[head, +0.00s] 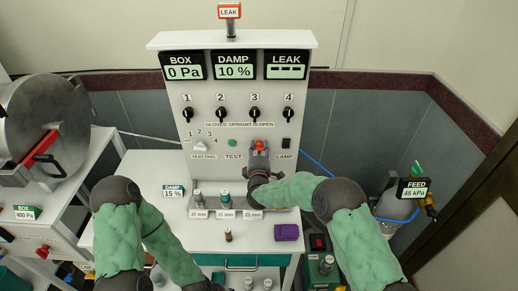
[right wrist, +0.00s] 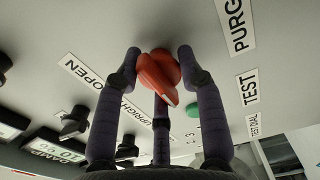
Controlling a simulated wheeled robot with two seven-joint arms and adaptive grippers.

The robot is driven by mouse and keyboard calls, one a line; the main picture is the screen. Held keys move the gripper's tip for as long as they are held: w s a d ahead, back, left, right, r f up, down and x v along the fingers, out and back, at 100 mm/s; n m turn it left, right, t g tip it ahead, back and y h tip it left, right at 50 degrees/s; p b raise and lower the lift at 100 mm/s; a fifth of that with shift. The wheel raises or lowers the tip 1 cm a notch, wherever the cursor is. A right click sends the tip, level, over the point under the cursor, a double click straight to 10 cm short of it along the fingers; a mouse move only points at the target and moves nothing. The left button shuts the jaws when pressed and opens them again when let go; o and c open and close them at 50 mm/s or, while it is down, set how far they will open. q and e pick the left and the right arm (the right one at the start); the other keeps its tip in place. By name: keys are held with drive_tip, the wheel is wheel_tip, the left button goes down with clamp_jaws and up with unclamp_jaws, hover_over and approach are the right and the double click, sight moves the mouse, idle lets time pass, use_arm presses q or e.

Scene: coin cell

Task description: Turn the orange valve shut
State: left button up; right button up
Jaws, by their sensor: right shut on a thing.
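The orange valve (head: 259,144) is a small orange-red handle on the front of the grey panel, right of the green TEST button. My right gripper (head: 259,158) is at the panel with its fingers around the handle. In the right wrist view the orange handle (right wrist: 157,72) sits between the dark fingers of my right gripper (right wrist: 158,68), which are shut on it. The handle's pointed end shows between the fingers; its exact angle on the panel is hard to tell. My left arm reaches down to the bottom edge of the head view, and its gripper is out of frame.
Black knobs (head: 220,114) numbered 1 to 4 sit above the valve. A rack of small posts (head: 225,202) stands below it on the white bench (head: 200,238), with a purple block (head: 287,232) at the right. A steel drum (head: 50,112) is at the left.

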drive_tip(key=shift+f, duration=0.1)
drive_tip(key=o, duration=1.2)
drive_tip(key=shift+c, duration=0.2)
drive_tip(key=shift+s, duration=0.1)
drive_tip(key=s, duration=1.2)
drive_tip(key=shift+w, duration=0.1)
